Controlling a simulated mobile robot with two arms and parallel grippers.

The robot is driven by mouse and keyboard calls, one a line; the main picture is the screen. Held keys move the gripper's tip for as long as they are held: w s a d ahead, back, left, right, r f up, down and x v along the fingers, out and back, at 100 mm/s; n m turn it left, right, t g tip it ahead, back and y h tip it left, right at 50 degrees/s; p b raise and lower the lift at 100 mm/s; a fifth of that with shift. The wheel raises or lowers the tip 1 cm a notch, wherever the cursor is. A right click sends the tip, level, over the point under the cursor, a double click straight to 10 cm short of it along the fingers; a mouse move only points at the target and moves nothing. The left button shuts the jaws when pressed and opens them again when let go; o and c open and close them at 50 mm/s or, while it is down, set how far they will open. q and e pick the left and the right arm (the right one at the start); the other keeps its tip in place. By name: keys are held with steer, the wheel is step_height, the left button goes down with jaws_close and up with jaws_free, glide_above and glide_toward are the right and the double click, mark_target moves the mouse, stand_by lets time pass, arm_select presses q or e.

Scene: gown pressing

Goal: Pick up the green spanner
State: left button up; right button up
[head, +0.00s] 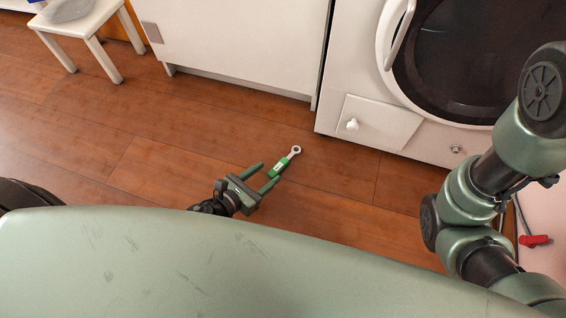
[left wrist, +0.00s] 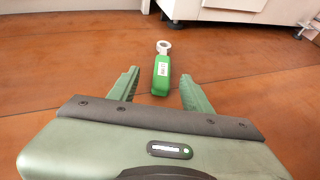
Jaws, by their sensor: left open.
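The green spanner (head: 284,162) lies on the wooden floor, with a green handle and a pale ring end pointing away toward the washing machine. In the left wrist view the spanner (left wrist: 161,76) lies ahead, its handle end close to the gap between the fingertips. My left gripper (head: 264,174) is open and empty, low near the floor, its fingers pointing toward the spanner. In the left wrist view the left gripper (left wrist: 158,84) has its fingers apart, one on each side of the handle's line. My right gripper is out of view; only my right arm shows.
A white washing machine (head: 358,115) stands beyond the spanner on the right. A white cabinet (head: 240,40) is to its left. A white stool (head: 95,22) with a bowl (head: 68,10) stands at upper left. A red object (head: 534,240) lies at right. The floor around the spanner is clear.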

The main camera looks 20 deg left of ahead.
mark_target(280, 166)
arm_select(q)
steer(key=x, duration=0.5)
steer(key=shift+w+d+r, duration=0.1)
steer(key=shift+w+d, duration=0.2)
steer(key=shift+d, duration=0.05)
jaws_close()
